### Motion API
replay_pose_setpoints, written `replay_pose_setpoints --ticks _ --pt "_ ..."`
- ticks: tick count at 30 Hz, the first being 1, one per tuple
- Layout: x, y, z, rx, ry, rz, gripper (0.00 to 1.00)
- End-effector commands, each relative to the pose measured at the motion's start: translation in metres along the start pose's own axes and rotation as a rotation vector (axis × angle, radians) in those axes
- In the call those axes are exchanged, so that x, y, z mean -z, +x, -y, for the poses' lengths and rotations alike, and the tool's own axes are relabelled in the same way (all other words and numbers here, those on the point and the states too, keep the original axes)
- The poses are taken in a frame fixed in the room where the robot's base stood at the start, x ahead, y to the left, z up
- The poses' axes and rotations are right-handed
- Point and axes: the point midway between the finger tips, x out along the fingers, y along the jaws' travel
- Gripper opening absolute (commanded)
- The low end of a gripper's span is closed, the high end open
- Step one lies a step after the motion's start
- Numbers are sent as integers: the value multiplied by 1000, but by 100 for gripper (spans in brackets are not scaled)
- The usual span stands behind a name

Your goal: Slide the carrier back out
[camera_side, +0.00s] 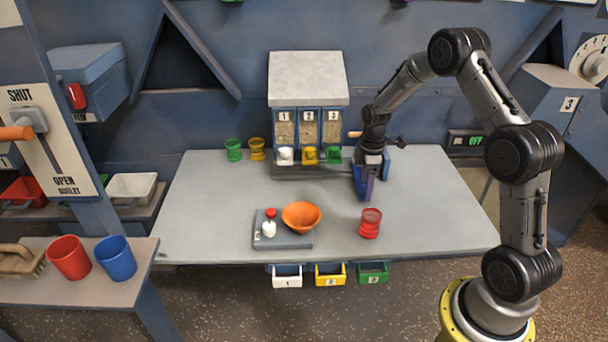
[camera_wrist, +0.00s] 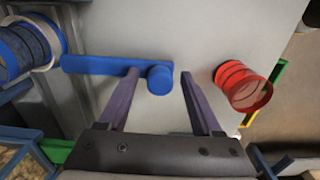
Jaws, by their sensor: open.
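My gripper (camera_side: 365,194) is over the table's right half, right of the numbered dispenser, fingers pointing down. In the wrist view my gripper (camera_wrist: 160,75) is open, its purple fingers spread. A blue bar (camera_wrist: 95,65) with a rounded blue end (camera_wrist: 160,80) runs in from the left. The rounded end appears between the fingertips, and the left fingertip overlaps the bar. Contact cannot be told. At upper left is a blue cylinder with pale bands (camera_wrist: 25,45). No part is clearly identifiable as the carrier; in the side view my gripper hides much of this area.
A red ribbed cup (camera_side: 370,222) stands in front of my gripper, at right in the wrist view (camera_wrist: 245,85). The dispenser (camera_side: 308,95) stands at the back. The table's right side is clear.

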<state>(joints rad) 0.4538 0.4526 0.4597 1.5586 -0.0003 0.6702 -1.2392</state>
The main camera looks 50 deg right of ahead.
Motion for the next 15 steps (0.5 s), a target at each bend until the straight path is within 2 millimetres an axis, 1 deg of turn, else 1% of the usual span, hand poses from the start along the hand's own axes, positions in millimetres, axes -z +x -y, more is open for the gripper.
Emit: replay_pose_setpoints --ticks 5,15 --pt "0 -4 0 -1 0 -1 66" --pt "0 -34 0 -1 0 -1 66"
